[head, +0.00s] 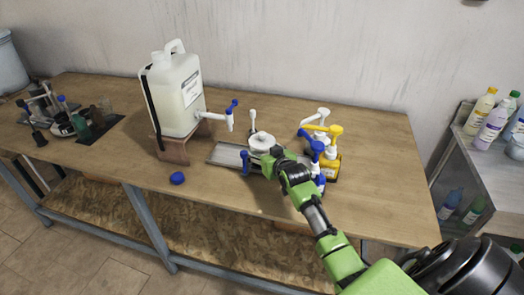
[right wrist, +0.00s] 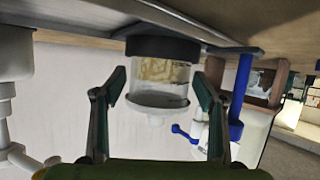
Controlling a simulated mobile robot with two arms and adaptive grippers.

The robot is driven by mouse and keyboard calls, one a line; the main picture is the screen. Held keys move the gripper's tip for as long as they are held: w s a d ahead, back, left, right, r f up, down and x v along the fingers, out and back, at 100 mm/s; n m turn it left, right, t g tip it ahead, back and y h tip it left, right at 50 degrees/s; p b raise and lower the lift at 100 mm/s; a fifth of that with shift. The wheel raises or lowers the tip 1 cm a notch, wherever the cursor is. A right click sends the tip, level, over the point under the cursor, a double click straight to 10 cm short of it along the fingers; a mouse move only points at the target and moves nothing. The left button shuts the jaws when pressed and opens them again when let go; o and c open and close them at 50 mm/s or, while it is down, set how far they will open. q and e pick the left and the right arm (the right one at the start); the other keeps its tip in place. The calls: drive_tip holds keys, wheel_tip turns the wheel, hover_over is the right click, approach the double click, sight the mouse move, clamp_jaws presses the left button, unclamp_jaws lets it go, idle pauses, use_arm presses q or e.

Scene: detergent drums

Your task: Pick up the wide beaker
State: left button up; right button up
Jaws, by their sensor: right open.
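A wide, clear, round vessel with a dark band and a pale disc with a small knob shows in the right wrist view (right wrist: 160,72); it appears upside down there. I take it for the wide beaker. In the head view its pale top (head: 261,141) shows on the metal tray, just beyond my right gripper (head: 280,163). In the right wrist view my right gripper (right wrist: 160,85) is open, one finger on each side of the vessel, with gaps visible. The vessel's lower part is hidden by the gripper in the head view. My left gripper is not in view.
The metal tray (head: 225,154) has a blue-handled part at its front. Blue and yellow pump bottles (head: 330,166) stand close right of my arm. A white drum with a tap (head: 178,95) stands left on a wooden stand. A blue cap (head: 177,178) lies on the bench.

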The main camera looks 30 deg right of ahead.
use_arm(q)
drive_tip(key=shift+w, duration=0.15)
use_arm(e)
drive_tip(key=shift+c, duration=0.5)
drive_tip(key=c, duration=1)
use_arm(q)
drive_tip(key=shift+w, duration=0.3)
use_arm(e)
drive_tip(key=shift+w+r, duration=0.1)
drive_tip(key=shift+r, duration=0.05)
